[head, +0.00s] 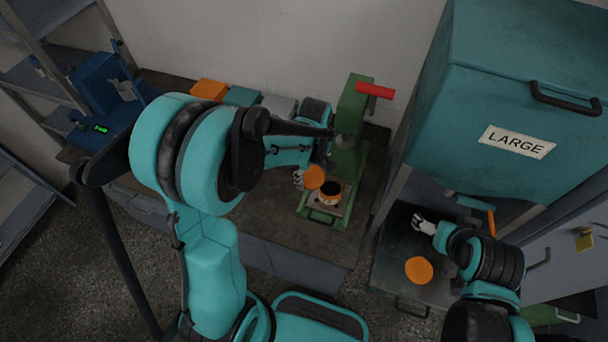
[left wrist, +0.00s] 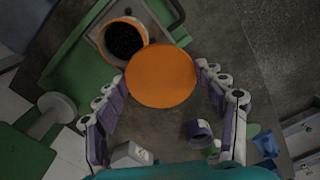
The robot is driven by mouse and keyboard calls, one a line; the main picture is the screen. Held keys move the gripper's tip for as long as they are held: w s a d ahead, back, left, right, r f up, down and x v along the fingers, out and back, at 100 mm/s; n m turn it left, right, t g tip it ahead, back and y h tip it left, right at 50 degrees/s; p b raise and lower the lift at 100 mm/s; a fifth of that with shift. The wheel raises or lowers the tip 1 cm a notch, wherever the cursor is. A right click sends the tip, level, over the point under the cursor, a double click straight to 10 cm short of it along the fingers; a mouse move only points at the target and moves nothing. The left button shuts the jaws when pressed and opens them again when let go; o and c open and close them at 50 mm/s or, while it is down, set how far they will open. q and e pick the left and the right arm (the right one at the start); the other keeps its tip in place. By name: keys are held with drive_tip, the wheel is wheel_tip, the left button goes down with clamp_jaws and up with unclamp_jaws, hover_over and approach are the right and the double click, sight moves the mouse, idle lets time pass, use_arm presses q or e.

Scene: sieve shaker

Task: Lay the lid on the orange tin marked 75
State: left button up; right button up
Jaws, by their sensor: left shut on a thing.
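An open orange tin (head: 330,190) with dark contents stands upright on the base plate of the green press. It also shows in the left wrist view (left wrist: 118,42), at the upper left; I cannot read a mark on it. My left gripper (head: 301,178) is shut on an orange round lid (head: 314,175). In the left wrist view the lid (left wrist: 160,78) sits between the fingertips and overlaps the tin's edge in the picture, its centre off to the side of the tin's mouth. My right gripper (head: 422,225) is over the right bench, its finger opening too small to tell.
The green press (head: 347,125) with a red handle (head: 374,90) rises just behind the tin. Another orange disc (head: 419,270) lies on the right bench, below a teal cabinet marked LARGE (head: 515,110). Orange, teal and grey boxes (head: 240,97) stand along the wall.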

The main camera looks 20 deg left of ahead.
use_arm(q)
drive_tip(key=shift+w+d+f+b, duration=0.6)
drive_tip(key=shift+d+f+b, duration=0.1)
drive_tip(key=shift+d+f, duration=0.35)
drive_tip(key=shift+w+d+f+b, duration=0.65)
drive_tip(key=shift+d+f+b, duration=0.15)
drive_tip(key=shift+f, duration=0.3)
drive_tip(key=shift+w+d+f+b, duration=0.65)
drive_tip(key=shift+d+f, duration=0.3)
drive_tip(key=shift+f, duration=0.15)
drive_tip(key=shift+f+b, duration=0.5)
drive_tip(key=shift+b, duration=0.25)
drive_tip(key=o, duration=0.9)
